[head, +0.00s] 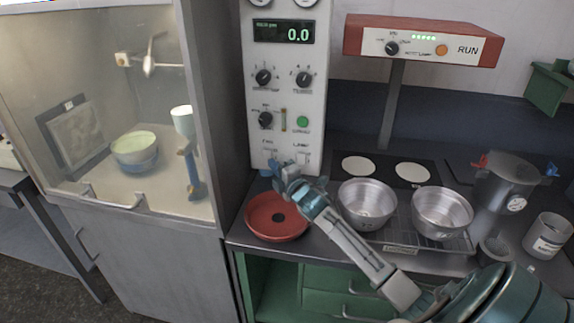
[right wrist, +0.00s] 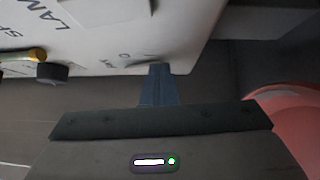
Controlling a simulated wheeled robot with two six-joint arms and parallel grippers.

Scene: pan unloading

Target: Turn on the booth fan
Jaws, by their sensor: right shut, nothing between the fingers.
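The control panel (head: 286,90) is a pale upright box with a display reading 0.0, several knobs and a green button. Two small switches sit low on it; the left one (head: 268,154) appears to be labelled FAN, and the right one (head: 302,157) has an unclear label. My right gripper (head: 279,169) is shut and empty at the panel's lower edge, just below the left switch. In the right wrist view its fingers (right wrist: 158,84) overlap the panel's edge; contact cannot be told.
A red round pan (head: 277,225) lies under my right gripper. Two metal bowls (head: 367,212) (head: 442,218) stand on a rack to the right. A red RUN box (head: 424,43) stands on a post behind. A metal pot (head: 502,185) and a can (head: 548,236) are further right.

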